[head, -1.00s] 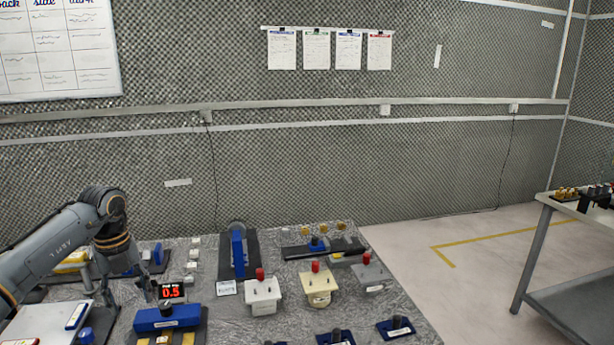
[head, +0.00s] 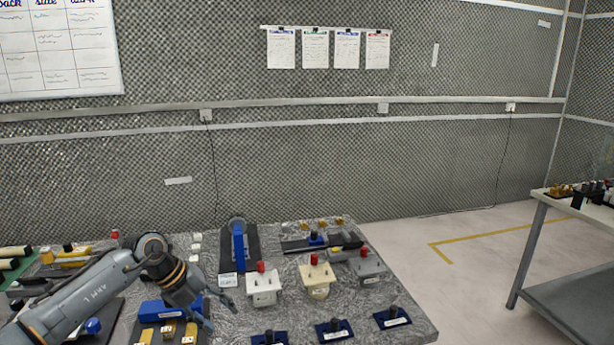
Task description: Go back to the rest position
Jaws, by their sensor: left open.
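My left arm comes in from the lower left, and its gripper (head: 220,302) is over the front left part of the grey table (head: 228,330). Its fingers are apart with nothing between them. The gripper is beside the blue block fixture (head: 158,309) and partly covers it. Left of the white box with a red knob (head: 263,288), there is a gap to the fingers. My right gripper is not in view.
A cream box (head: 317,281) and a grey box (head: 368,268) stand further right, with dark blue plates (head: 392,318) in front. A blue upright fixture (head: 238,245) stands behind. Another table (head: 577,276) is at far right, with open floor between.

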